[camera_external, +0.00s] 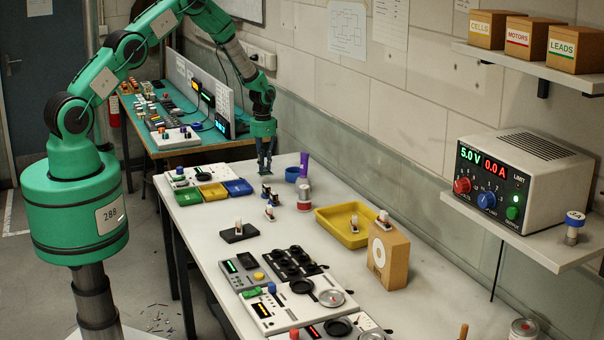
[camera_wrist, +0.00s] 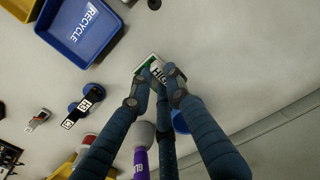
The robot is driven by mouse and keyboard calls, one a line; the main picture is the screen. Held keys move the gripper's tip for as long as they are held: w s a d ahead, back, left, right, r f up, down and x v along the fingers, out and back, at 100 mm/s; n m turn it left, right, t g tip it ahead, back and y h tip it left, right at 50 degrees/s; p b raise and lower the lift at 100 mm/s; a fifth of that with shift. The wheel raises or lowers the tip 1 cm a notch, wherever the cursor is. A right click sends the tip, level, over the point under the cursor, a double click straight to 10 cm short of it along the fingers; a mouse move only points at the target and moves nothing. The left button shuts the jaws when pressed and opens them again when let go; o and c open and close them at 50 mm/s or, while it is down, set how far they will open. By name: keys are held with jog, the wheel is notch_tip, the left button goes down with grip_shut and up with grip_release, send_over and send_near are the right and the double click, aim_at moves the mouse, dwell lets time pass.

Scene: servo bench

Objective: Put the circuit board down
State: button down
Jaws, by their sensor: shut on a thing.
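My gripper (camera_external: 265,170) is at the far end of the white bench, low over the bare top between the blue tray and the blue bowl. In the wrist view its dark blue fingers (camera_wrist: 160,76) close on a small green-edged circuit board (camera_wrist: 146,62) with a white label. The fingers hide much of the board, and the label is only partly readable. I cannot tell whether the board touches the bench. The board is too small to make out in the external view.
A blue RECYCLE tray (camera_wrist: 80,30) is left of the board; it also shows in the external view (camera_external: 238,187). A blue bowl (camera_external: 292,174), a purple bottle (camera_external: 304,164) and small parts (camera_external: 268,194) stand near. Bare bench lies right of the board in the wrist view.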

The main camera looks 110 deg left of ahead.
aim_at(264, 166)
jog(key=shift+f, duration=1.6)
jog(key=shift+f, duration=0.1)
jog(key=c, duration=1.7)
grip_release()
jog(key=shift+o, duration=0.2)
notch_tip(264, 166, up, 12)
jog(key=shift+b, duration=0.3)
jog(key=shift+w+r, duration=0.1)
jog(key=shift+r, duration=0.1)
